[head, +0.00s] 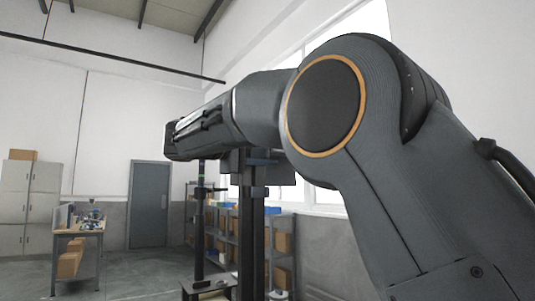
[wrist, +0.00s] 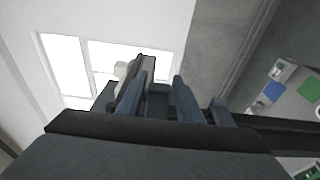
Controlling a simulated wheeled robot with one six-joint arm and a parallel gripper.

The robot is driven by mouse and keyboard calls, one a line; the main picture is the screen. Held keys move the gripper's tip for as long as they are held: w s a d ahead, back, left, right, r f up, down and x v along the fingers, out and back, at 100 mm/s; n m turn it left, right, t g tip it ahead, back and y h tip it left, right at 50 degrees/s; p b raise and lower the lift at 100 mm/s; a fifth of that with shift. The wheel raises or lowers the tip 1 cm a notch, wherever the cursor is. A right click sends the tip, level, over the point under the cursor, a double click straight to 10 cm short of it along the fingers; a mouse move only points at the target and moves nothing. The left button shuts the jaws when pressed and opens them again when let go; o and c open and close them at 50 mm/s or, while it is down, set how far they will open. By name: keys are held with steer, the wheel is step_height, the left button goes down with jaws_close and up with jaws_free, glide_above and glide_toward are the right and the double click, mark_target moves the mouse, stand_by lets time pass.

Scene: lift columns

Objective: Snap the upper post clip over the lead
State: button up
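In the wrist view my gripper (wrist: 160,88) has its two blue-grey fingers apart, with a gap between them. A dark and pale block (wrist: 146,66) shows by the left fingertip; I cannot tell whether it touches the finger or whether it is the clip. In the head view my arm reaches across to the left, above a dark upright post (head: 252,245). The gripper cannot be made out in the head view. A thinner dark post (head: 199,235) with a small green mark stands just left of it. I cannot pick out the upper clip or the lead.
Shelves with cardboard boxes (head: 284,243) stand behind the posts. A workbench (head: 78,234) and pale lockers (head: 27,205) are at the far left, beside a grey door (head: 149,204). The floor (head: 125,285) at left is open. Blue and green patches show right in the wrist view.

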mark_target(265, 153)
steer(key=c, duration=0.7)
steer(key=shift+o, duration=0.2)
steer(key=n+t+y+b, duration=0.1)
steer(key=b, duration=0.1)
steer(key=w+n+t+y+b, duration=0.1)
steer(key=y+b, duration=0.1)
steer(key=b, duration=0.1)
steer(key=shift+w+d+f+n, duration=0.15)
steer(key=shift+n, duration=0.15)
steer(key=shift+w+n+t+y+b, duration=0.35)
steer(key=shift+n+t+y+b, duration=0.5)
steer(key=shift+y+b, duration=0.35)
steer(key=o, duration=1)
steer(key=shift+o, duration=0.2)
steer(key=shift+b+v, duration=1)
steer(key=shift+v, duration=3)
